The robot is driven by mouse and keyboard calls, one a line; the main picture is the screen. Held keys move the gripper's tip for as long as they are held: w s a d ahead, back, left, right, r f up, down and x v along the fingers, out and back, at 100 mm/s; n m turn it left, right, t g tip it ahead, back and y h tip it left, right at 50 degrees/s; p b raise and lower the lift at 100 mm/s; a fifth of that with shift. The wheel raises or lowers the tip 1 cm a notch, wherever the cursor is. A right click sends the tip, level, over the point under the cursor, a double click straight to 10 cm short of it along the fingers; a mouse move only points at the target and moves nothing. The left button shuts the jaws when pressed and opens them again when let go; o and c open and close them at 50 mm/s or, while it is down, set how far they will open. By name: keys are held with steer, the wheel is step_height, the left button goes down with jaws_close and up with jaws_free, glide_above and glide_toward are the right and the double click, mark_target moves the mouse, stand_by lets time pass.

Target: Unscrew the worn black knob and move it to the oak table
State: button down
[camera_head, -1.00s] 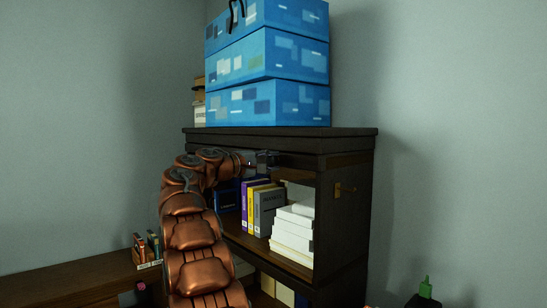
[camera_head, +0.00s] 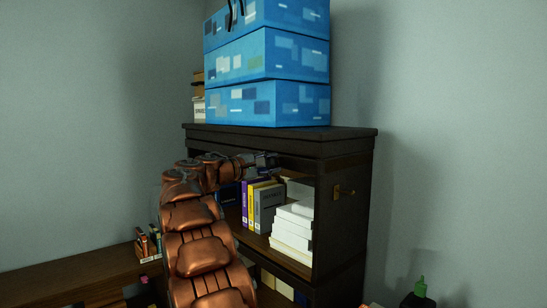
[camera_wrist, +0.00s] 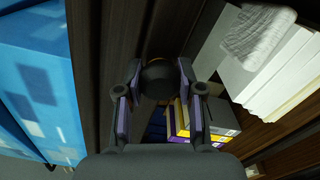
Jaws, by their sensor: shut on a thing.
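A dark round knob (camera_wrist: 158,80) sits between the two fingers of my gripper (camera_wrist: 160,72) in the wrist view, and the fingers are shut on it. It is by the dark wooden front of the bookcase. In the head view my gripper (camera_head: 264,160) is just under the bookcase's top board, in front of the upper shelf opening. The knob cannot be made out there. A brown wooden table top (camera_head: 60,283) shows at lower left; I cannot tell whether it is the oak table.
The dark bookcase (camera_head: 345,235) holds books (camera_head: 268,207) and a white paper stack (camera_head: 292,235) close to my gripper. Blue patterned boxes (camera_head: 267,103) stand on top. A brass fitting (camera_head: 343,190) is on its right side. Small books (camera_head: 148,243) stand on the table top.

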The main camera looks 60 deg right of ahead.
steer(key=shift+r+n+p, duration=0.2)
steer(key=shift+n+p, duration=1.6)
steer(key=shift+p, duration=1.2)
steer(key=c, duration=1.1)
jaws_free()
steer(key=shift+f, duration=0.3)
steer(key=shift+c, duration=0.2)
steer(key=o, duration=0.5)
steer(key=shift+w+a, duration=0.1)
steer(key=shift+a, duration=0.05)
steer(key=shift+v, duration=1.1)
steer(key=shift+b, duration=0.4)
